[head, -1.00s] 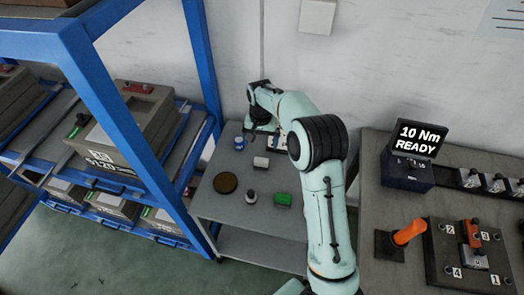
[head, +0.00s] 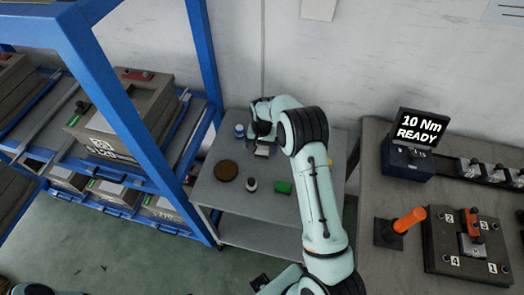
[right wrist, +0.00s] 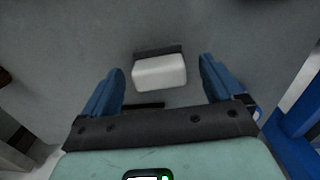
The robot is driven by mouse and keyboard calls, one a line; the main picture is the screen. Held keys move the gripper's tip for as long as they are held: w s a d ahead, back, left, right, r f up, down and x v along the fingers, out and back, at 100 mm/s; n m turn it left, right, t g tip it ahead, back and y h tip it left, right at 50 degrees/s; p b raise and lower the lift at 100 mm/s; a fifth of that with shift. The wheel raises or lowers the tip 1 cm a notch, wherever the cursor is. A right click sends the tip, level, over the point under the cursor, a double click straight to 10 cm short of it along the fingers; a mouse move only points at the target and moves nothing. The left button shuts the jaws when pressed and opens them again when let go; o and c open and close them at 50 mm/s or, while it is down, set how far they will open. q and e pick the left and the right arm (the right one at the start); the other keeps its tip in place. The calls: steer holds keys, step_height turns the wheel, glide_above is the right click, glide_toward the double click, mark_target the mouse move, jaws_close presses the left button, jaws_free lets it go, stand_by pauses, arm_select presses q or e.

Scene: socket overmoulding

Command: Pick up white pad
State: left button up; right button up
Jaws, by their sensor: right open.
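The white pad (head: 262,151) lies on the grey side table, partly covered by my right gripper in the head view. In the right wrist view the white pad (right wrist: 159,75) is a pale rounded block with a dark strip along its far edge. My right gripper (right wrist: 161,66) is open, with one blue finger to each side of the pad and visible gaps between. In the head view the right gripper (head: 262,132) is over the back of the table and its fingers are hard to make out. My left gripper is not in view.
On the side table (head: 225,196) are a blue-and-white item (head: 239,131), a brown disc (head: 225,170), a small black-and-white item (head: 251,185) and a green block (head: 283,187). A blue rack (head: 205,60) stands left; a workbench (head: 385,190) with a torque display (head: 418,128) stands right.

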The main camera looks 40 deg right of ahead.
mark_target(262, 148)
steer(key=shift+f, duration=0.55)
steer(key=shift+c, duration=0.3)
steer(key=c, duration=1.1)
steer(key=shift+r, duration=0.1)
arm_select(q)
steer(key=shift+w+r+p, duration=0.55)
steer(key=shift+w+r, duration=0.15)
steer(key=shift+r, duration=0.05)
arm_select(e)
step_height(262, 148, up, 20)
